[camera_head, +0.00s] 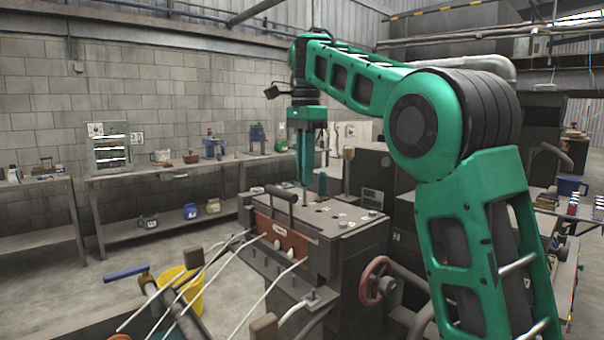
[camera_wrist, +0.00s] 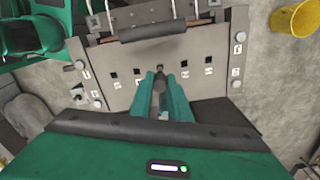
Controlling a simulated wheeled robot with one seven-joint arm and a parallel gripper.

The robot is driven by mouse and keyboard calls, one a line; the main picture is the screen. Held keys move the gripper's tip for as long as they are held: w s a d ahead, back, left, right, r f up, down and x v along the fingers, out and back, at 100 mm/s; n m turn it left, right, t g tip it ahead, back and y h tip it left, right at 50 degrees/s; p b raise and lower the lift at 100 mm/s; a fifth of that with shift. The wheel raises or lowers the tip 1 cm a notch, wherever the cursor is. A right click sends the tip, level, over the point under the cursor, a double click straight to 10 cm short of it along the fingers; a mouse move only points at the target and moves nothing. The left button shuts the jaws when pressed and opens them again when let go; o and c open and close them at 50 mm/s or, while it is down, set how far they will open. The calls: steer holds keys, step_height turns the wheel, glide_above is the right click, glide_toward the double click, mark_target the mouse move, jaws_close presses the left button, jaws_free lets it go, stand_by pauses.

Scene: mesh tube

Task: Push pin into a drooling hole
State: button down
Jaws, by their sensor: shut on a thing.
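My gripper (camera_head: 305,180) points straight down over the flat top plate (camera_head: 345,219) of a dark machine in the head view. In the wrist view, my gripper's green fingers (camera_wrist: 163,97) are shut on a dark pin (camera_wrist: 160,78). The pin's far end overlaps the middle of a row of square holes on the plate (camera_wrist: 150,45). Two holes show to the left, including a near hole (camera_wrist: 137,70), and two to the right, including a near hole (camera_wrist: 185,63). I cannot tell whether the pin touches the plate or enters a hole. No drip is clear.
A dark handle bar (camera_wrist: 152,31) stands up from the plate beyond the holes. A red handwheel (camera_head: 376,281) sticks out on the machine's right side. A yellow bucket (camera_head: 184,291) stands on the floor at left. Workbenches (camera_head: 172,176) line the wall behind.

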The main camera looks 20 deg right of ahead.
mark_target(305, 187)
steer(key=shift+f, duration=2.35)
stand_by(2.3)
steer(key=c, duration=1.6)
jaws_free()
steer(key=shift+r, duration=0.1)
step_height(305, 187, up, 10)
steer(key=shift+r, duration=0.25)
